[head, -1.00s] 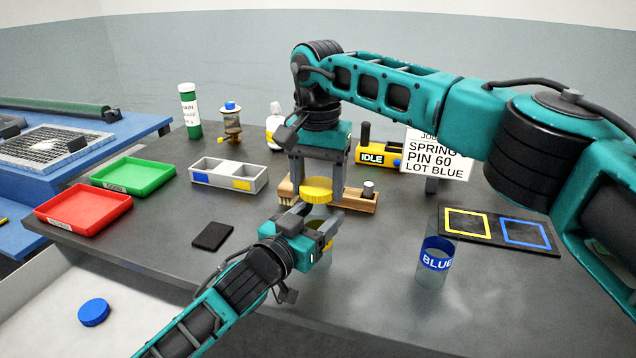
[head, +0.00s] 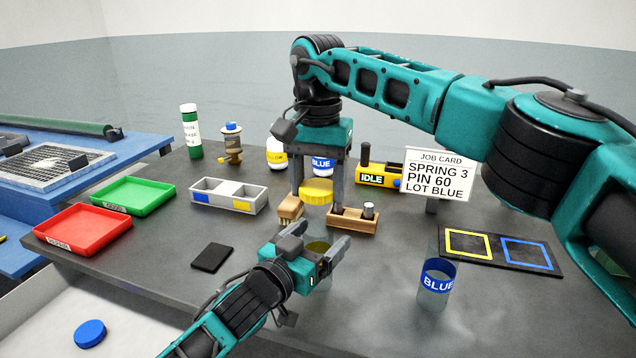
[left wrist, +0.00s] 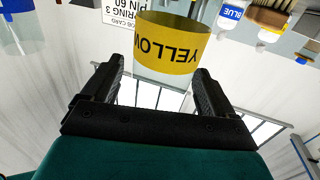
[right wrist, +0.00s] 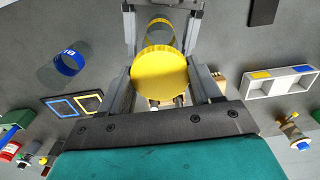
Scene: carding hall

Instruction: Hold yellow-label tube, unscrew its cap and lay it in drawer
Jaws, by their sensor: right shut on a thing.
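The yellow cap (head: 316,192) is between the fingers of my right gripper (head: 318,190), which is shut on it. In the right wrist view the cap (right wrist: 160,75) shows as a yellow disc with the clear tube (right wrist: 160,22) behind it. The yellow-label tube (head: 318,246) is below the cap, partly hidden by my left gripper (head: 322,240). In the left wrist view the yellow label (left wrist: 172,42) lies ahead of my left fingers (left wrist: 155,88), which stand apart with gaps either side. The pale drawer (head: 35,325) is open at lower left.
A blue cap (head: 90,333) lies in the drawer. A clear blue-label tube (head: 436,282) stands to the right. A wooden block (head: 352,222), a brush (head: 290,208) and a job card (head: 440,172) are near the grippers. The front of the table is mostly clear.

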